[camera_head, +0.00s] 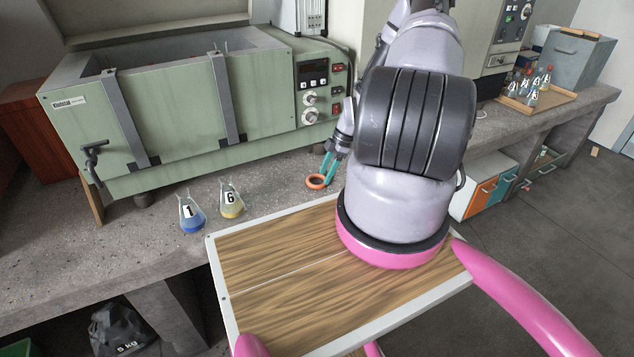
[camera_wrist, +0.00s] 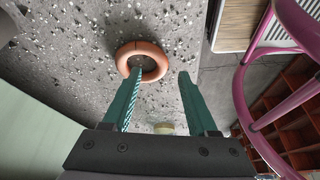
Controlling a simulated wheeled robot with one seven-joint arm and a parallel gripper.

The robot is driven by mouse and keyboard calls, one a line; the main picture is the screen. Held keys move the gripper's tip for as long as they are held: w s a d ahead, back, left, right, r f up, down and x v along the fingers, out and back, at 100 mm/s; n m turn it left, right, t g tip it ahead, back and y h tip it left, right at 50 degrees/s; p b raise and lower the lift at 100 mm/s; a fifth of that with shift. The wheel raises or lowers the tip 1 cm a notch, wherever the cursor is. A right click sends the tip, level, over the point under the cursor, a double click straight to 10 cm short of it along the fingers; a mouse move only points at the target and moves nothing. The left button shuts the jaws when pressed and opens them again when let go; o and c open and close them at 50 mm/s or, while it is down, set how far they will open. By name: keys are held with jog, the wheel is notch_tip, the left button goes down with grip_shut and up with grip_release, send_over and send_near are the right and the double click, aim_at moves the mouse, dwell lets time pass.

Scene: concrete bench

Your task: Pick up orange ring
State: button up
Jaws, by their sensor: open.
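The orange ring (camera_head: 315,186) lies on the concrete bench in front of the green machine's control end. It also shows in the wrist view (camera_wrist: 142,46), upper left of centre. My gripper (camera_head: 328,166) is open, with its teal fingers pointing down at the ring; the wrist view shows both fingers (camera_wrist: 162,72) apart. The left finger's tip overlaps the ring's hole and near rim there. The right finger is outside the ring, to its right. Whether the left tip is inside the hole or above it, I cannot tell. Nothing is held.
The green machine (camera_head: 180,110) stands close behind the ring. Flasks marked 1 (camera_head: 191,214) and 6 (camera_head: 231,201) stand to the left on the bench. My wooden-topped tray (camera_head: 290,270) is in front. More flasks stand in a wooden tray (camera_head: 553,98) at right.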

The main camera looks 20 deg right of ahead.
aim_at(323, 180)
jog(key=x, duration=0.3)
jog(key=shift+s+a+f, duration=0.1)
jog(key=shift+f, duration=0.15)
grip_shut()
